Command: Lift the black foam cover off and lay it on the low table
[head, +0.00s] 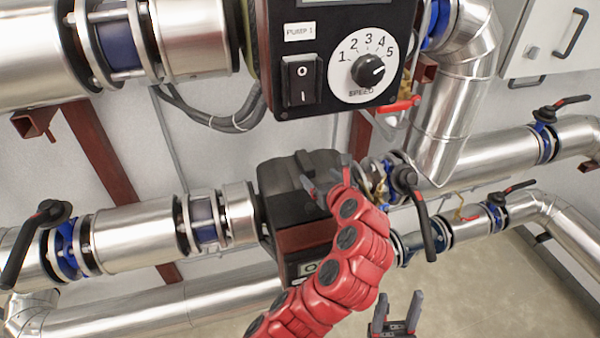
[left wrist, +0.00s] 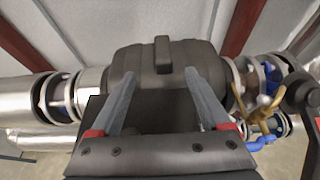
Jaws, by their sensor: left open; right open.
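The black foam cover (head: 285,172) sits over a pump body in the lower pipe line, partly hidden by my left arm. In the left wrist view the cover (left wrist: 125,64) shows an upright grip tab (left wrist: 163,55) on its top. My left gripper (head: 328,178) is open at the cover. In the left wrist view my left gripper (left wrist: 159,82) has its two fingers apart, with the tab showing between and just beyond the tips; I cannot tell whether they touch the cover. My right gripper (head: 402,305) is open and empty at the bottom, away from the cover. The low table is not in view.
A pump panel (head: 335,60) with a dial and a switch hangs above the cover. Silver pipes (head: 135,240) run on both sides. Valves with black levers (head: 423,228) stand right of the cover. Bare floor (head: 500,290) shows at the lower right.

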